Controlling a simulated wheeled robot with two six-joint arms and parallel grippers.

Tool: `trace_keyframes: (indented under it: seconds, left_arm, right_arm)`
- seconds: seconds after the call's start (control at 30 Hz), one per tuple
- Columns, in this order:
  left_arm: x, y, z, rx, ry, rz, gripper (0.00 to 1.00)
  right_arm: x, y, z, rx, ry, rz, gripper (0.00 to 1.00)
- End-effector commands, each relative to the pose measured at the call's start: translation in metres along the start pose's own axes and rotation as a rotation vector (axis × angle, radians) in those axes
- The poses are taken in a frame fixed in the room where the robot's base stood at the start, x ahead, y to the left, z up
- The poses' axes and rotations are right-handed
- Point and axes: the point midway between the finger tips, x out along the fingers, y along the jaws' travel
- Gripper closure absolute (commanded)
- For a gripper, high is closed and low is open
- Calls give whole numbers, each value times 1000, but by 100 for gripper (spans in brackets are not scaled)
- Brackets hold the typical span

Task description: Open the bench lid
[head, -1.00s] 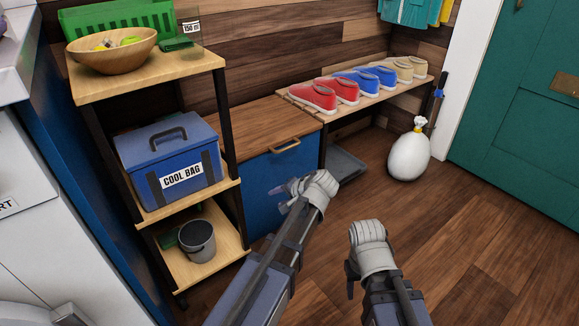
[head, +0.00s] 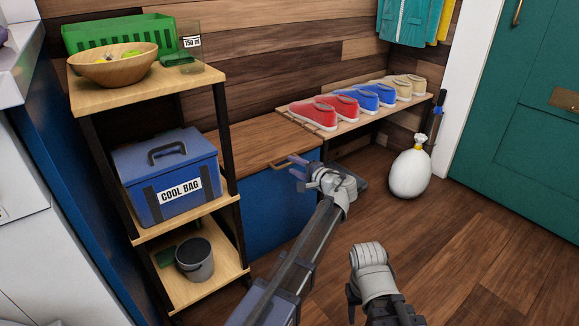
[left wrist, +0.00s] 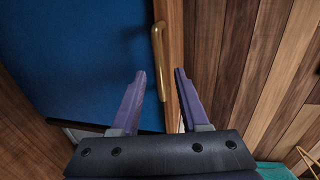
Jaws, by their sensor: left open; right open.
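The bench has a wooden lid (head: 255,134) lying flat and closed above a blue front panel (head: 280,203). A brass-coloured bar handle (head: 284,162) sits at the lid's front edge. My left gripper (head: 290,167) is open at this handle, partly covering it in the head view. In the left wrist view the handle (left wrist: 157,45) lines up with the gap between the open fingers (left wrist: 160,74). I cannot tell whether the fingers touch it. My right gripper (head: 366,268) is open and empty above the floor, away from the bench.
A shelf unit with a cool bag (head: 167,178), wooden bowl (head: 112,67) and grey bucket (head: 195,260) stands left of the bench. A slatted rack with shoes (head: 327,112) adjoins it on the right. A white sack (head: 409,174) stands near the green door (head: 520,125). The right floor is clear.

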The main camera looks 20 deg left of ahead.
Motion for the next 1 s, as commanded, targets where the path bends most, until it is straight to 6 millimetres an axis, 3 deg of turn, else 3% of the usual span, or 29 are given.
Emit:
trace_keyframes:
  seconds: [0.23,0.6,1.0]
  left_arm:
    - [26,1,0,-1,-1,1,55]
    - [30,0,0,-1,-1,1,56]
    - [29,0,0,-1,-1,1,100]
  right_arm:
    - [6,-1,0,0,0,0,50]
    - [6,-1,0,0,0,0,50]
    - [6,-1,0,0,0,0,50]
